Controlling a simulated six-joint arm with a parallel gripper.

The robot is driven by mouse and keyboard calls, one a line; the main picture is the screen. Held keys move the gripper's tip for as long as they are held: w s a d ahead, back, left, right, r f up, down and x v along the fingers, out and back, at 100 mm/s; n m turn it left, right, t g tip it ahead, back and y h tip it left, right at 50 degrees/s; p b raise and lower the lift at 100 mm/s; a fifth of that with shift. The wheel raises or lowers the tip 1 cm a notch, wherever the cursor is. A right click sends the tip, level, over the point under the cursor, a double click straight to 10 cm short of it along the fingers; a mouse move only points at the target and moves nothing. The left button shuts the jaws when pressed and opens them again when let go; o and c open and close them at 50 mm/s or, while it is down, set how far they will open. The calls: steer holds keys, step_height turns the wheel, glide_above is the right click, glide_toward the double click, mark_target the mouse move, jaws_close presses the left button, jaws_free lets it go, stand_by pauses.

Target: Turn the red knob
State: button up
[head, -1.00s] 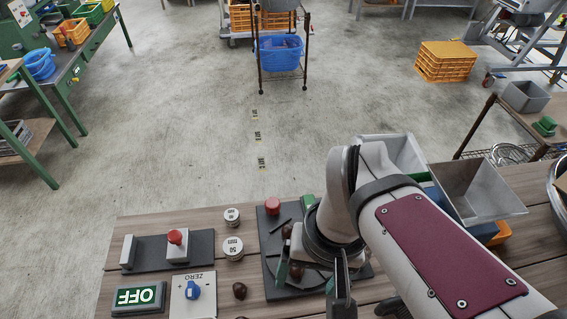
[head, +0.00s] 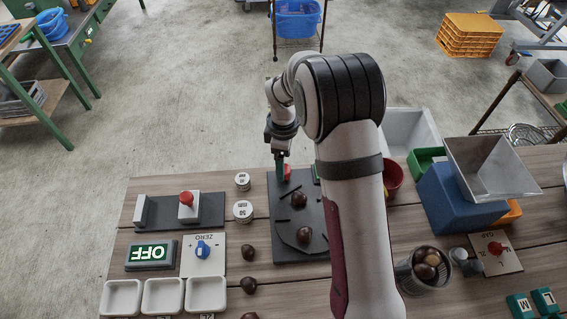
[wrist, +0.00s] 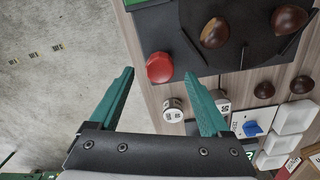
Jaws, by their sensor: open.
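A red knob (head: 495,248) sits on a pale plate marked GAP at the right. A red-topped white block (head: 187,203) stands on a dark strip at the left. My gripper (head: 281,173) is open and empty, pointing down at the far end of the dark board. In the wrist view the red round part appears between the open fingertips (wrist: 159,73); contact cannot be told.
Chestnuts (head: 304,235) lie on the dark board (head: 284,213) and the table. A blue bin (head: 455,197), a grey hopper (head: 480,165) and a cup of chestnuts (head: 425,268) stand right. White trays (head: 163,296), a blue knob (head: 203,249) and an OFF sign (head: 151,254) are left.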

steer(key=shift+f, duration=1.35)
steer(key=shift+c, duration=0.3)
jaws_close()
